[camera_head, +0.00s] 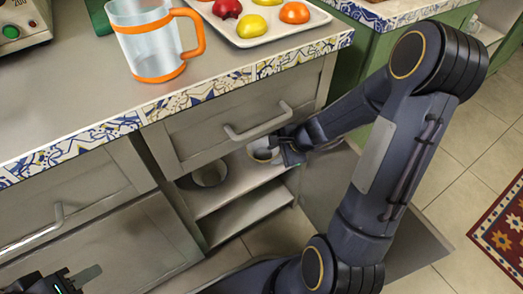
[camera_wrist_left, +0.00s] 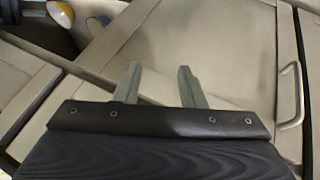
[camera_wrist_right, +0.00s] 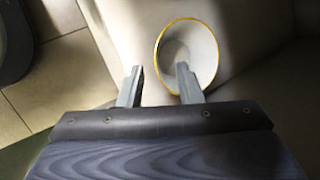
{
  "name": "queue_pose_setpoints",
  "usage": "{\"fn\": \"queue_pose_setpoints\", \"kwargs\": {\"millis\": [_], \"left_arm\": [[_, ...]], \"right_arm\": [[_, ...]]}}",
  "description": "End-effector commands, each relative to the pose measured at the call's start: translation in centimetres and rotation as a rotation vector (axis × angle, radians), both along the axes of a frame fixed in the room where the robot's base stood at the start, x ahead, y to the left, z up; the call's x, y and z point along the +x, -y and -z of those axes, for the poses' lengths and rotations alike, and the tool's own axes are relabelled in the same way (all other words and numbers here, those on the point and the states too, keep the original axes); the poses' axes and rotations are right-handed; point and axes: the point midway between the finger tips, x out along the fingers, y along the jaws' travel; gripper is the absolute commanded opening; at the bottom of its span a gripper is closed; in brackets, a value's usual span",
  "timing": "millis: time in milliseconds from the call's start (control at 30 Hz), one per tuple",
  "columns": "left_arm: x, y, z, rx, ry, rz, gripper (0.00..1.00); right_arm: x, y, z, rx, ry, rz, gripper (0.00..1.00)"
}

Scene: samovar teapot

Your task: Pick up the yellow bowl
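The yellow bowl, pale inside with a thin yellow rim, shows in the right wrist view (camera_wrist_right: 203,45) and in the head view (camera_head: 262,153) on the upper shelf of the open cabinet. My right gripper (camera_wrist_right: 160,84) is open at the bowl. One finger overlaps the bowl's opening and the other is outside the near-left rim, so the rim passes between them. I cannot tell if either finger touches it. In the head view the right gripper (camera_head: 284,150) partly hides the bowl. My left gripper (camera_wrist_left: 157,84) is open and empty, low at the left in the head view (camera_head: 80,278).
A drawer with a handle (camera_head: 258,124) sits just above the shelf opening. A round dark-looking vessel (camera_head: 209,175) stands left of the bowl. An open door (camera_head: 325,190) is on the right. The counter holds an orange-rimmed pitcher (camera_head: 150,45) and a fruit tray (camera_head: 262,41).

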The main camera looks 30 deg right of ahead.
Motion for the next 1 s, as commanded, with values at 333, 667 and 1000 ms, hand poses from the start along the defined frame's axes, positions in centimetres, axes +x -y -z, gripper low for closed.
{"fn": "queue_pose_setpoints", "kwargs": {"millis": [333,667,1000], "left_arm": [[0.0,0.0,3.0,0.0,0.0,0.0,0.36],[0.0,0.0,3.7,0.0,0.0,0.0,0.36],[0.0,0.0,3.7,0.0,0.0,0.0,0.36]], "right_arm": [[1.8,-0.9,4.1,0.001,-0.001,-0.002,0.32],[2.9,-1.5,5.3,0.001,0.0,0.0,0.32],[2.8,-1.5,5.3,0.001,0.0,0.0,0.0]]}}
